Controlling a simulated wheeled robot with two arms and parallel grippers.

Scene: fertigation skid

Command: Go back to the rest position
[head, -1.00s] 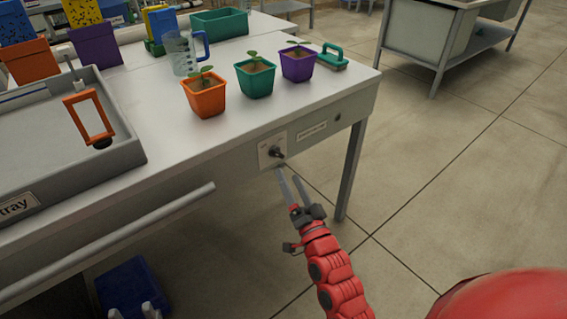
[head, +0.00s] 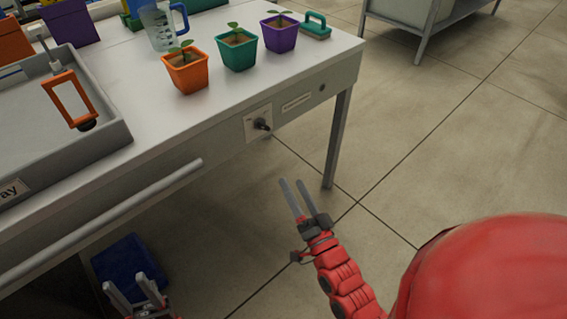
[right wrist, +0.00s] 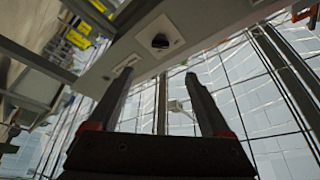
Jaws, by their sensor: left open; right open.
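My right gripper (head: 293,199) is open and empty, in front of the bench below the rotary switch (head: 261,124) on its front panel, apart from it. In the right wrist view the open fingers (right wrist: 163,95) frame nothing, and the switch (right wrist: 160,41) shows above them. My left gripper (head: 132,295) is open and empty at the bottom left, below the bench's front rail. Its lower part is cut off by the picture edge.
The bench (head: 215,113) holds orange (head: 186,73), green (head: 237,50) and purple (head: 279,34) seedling pots, a jug (head: 158,28) and a grey tray (head: 60,150). A front rail (head: 110,226) sticks out. A blue bin (head: 130,262) stands below.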

